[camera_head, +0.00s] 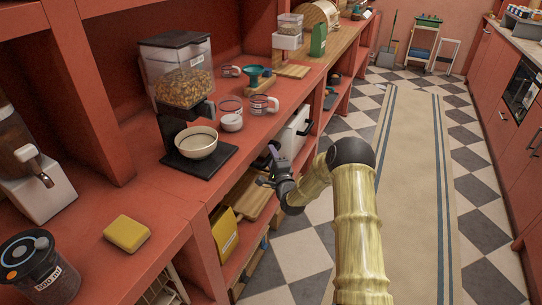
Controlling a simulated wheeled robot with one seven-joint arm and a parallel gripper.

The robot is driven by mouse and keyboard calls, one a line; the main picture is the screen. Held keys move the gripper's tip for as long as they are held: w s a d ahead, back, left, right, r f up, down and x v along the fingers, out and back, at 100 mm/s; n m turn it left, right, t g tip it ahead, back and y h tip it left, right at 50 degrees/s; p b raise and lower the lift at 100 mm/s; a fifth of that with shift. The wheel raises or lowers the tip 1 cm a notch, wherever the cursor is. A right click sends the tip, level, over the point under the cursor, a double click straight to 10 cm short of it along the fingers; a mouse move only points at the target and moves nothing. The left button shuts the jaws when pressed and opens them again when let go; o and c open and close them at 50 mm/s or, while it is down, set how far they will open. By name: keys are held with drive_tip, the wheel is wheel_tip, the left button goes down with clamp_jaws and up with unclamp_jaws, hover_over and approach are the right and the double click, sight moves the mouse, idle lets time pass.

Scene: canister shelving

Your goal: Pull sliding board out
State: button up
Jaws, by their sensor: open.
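A dark flat board (220,162) lies on the red counter with a cream bowl (196,142) on it, at the foot of a cereal dispenser (184,85). It looks like the sliding board. Its right corner is near the counter's front edge. My gripper (267,172) is just off that edge, to the right of the board and apart from it, at about shelf height. It is open, and I see nothing between its fingers. The fingertips are small and dark here. Whether the board sits on a rail is hidden.
Measuring cups (231,106) and a yellow sponge (127,233) are on the counter. A runner rug (415,180) covers the open aisle at right.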

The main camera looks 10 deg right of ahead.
drive_tip(key=shift+w, duration=0.35)
drive_tip(key=shift+a, duration=0.1)
clamp_jaws()
